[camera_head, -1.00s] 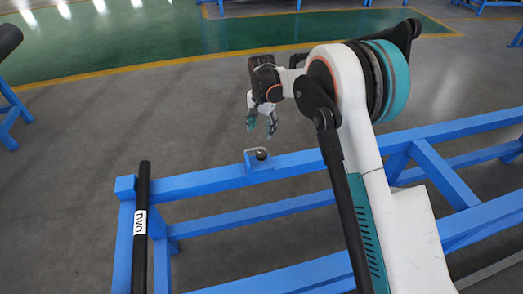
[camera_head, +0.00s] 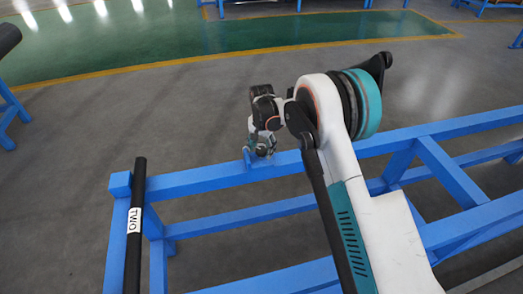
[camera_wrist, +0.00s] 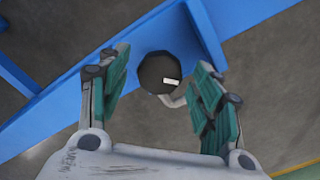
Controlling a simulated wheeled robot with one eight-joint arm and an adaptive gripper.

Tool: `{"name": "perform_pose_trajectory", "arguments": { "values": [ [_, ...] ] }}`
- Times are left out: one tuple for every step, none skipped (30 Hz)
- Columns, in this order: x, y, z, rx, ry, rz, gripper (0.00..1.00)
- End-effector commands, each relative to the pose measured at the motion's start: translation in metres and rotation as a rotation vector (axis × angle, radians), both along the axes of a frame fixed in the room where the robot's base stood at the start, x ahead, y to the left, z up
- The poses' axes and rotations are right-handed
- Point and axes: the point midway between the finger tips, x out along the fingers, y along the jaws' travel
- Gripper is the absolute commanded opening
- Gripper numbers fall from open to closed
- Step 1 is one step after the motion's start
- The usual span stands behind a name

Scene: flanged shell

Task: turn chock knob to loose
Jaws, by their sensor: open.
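The chock knob (camera_wrist: 158,73) is a dark, round, many-sided knob with a small white mark on its face, seen in the wrist view. It sits at the blue beam, and a light bent rod (camera_wrist: 176,100) shows beside it. My gripper (camera_wrist: 162,88) is open, with one green-padded finger on each side of the knob and visible gaps to both. In the head view my gripper (camera_head: 258,153) is down at the blue beam and hides most of the knob.
The blue frame (camera_head: 220,180) runs across the view with several beams. A black post with a label reading TWO (camera_head: 135,222) stands at its left end. Grey floor is clear beyond the frame, with a green area (camera_head: 200,40) farther back.

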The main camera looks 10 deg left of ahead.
Motion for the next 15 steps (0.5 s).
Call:
{"name": "perform_pose_trajectory", "arguments": {
  "values": [
    [0.0,0.0,-0.0015,0.0,0.0,0.0,0.59],
    [0.0,0.0,-0.0017,0.0,0.0,0.0,0.59],
    [0.0,0.0001,-0.0018,0.0,0.0,0.0,0.59],
    [0.0,0.0001,-0.0017,0.0,0.0,0.0,0.59],
    [0.0,0.0001,-0.0016,0.0,0.0,0.0,0.59],
    [0.0,0.0001,-0.0015,0.0,0.0,0.0,0.59],
    [0.0,0.0001,-0.0014,0.0,0.0,0.0,0.59],
    [0.0,0.0001,-0.0014,0.0,0.0,0.0,0.59],
    [0.0,0.0001,-0.0013,0.0,0.0,0.0,0.54],
    [0.0,0.0001,-0.0013,0.0,0.0,0.0,0.48],
    [0.0,0.0001,-0.0013,0.0,0.0,0.0,0.41],
    [0.0,0.0001,-0.0013,0.0,0.0,0.0,0.32],
    [0.0,0.0001,-0.0013,0.0,0.0,0.0,0.25],
    [0.0,0.0001,-0.0013,0.0,0.0,0.0,0.18],
    [0.0,0.0001,-0.0013,0.0,0.0,0.0,0.15]
  ]
}}
